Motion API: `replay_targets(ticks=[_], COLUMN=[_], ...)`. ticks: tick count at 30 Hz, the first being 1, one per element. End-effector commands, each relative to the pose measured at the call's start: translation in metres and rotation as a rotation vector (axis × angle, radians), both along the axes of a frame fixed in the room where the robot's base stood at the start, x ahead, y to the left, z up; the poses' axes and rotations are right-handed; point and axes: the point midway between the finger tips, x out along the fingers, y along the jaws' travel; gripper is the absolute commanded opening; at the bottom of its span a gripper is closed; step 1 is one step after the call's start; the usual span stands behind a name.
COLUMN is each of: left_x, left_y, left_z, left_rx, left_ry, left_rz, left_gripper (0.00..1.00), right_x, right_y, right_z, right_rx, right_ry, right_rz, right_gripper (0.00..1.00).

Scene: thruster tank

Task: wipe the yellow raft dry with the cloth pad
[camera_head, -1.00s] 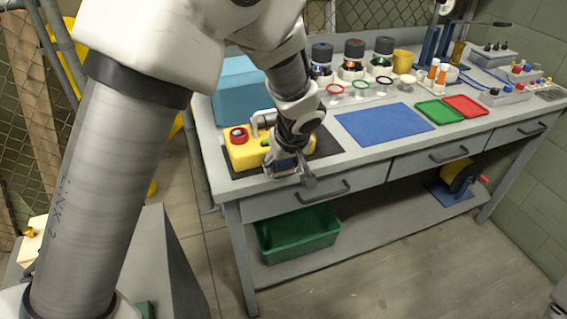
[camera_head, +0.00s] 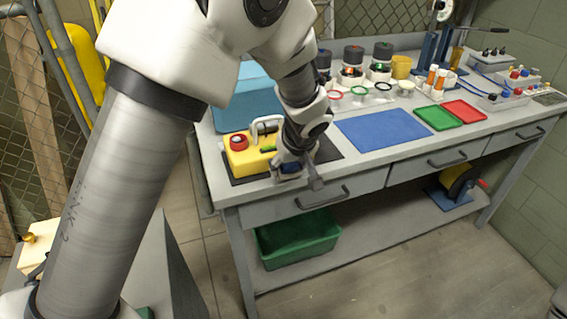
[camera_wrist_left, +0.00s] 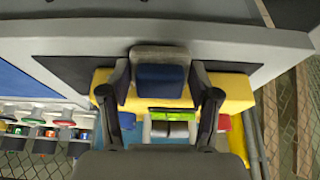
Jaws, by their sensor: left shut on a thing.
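The yellow raft (camera_head: 240,160) lies on a dark mat (camera_head: 250,179) at the left end of the bench. It has a red knob (camera_head: 239,142), a pale handle and a green strip (camera_wrist_left: 172,113). My left gripper (camera_head: 288,167) is over the raft's right front part. It is shut on the cloth pad (camera_wrist_left: 160,82), a blue block with a grey backing. In the left wrist view, the yellow raft (camera_wrist_left: 236,92) shows on both sides of the pad. Whether the pad touches the raft cannot be told. My right gripper is not in view.
A blue mat (camera_head: 385,130), a green tray (camera_head: 437,117) and a red tray (camera_head: 465,110) lie to the right. Several dark-capped jars stand behind. A light-blue bin (camera_head: 240,105) is behind the raft. A green crate (camera_head: 298,238) sits on the lower shelf.

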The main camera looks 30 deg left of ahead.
Motion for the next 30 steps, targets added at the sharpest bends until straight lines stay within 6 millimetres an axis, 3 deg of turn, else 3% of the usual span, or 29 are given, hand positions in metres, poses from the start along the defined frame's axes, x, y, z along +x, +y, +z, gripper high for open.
replay_targets(ticks=[30], left_x=[0.02], left_y=[-0.016], left_z=[0.0], left_rx=[-0.001], left_ry=[-0.001], left_rz=[0.0], left_gripper=[0.37], right_x=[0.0], right_y=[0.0], right_z=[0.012], right_rx=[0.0], right_ry=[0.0], right_rz=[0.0], right_gripper=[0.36])
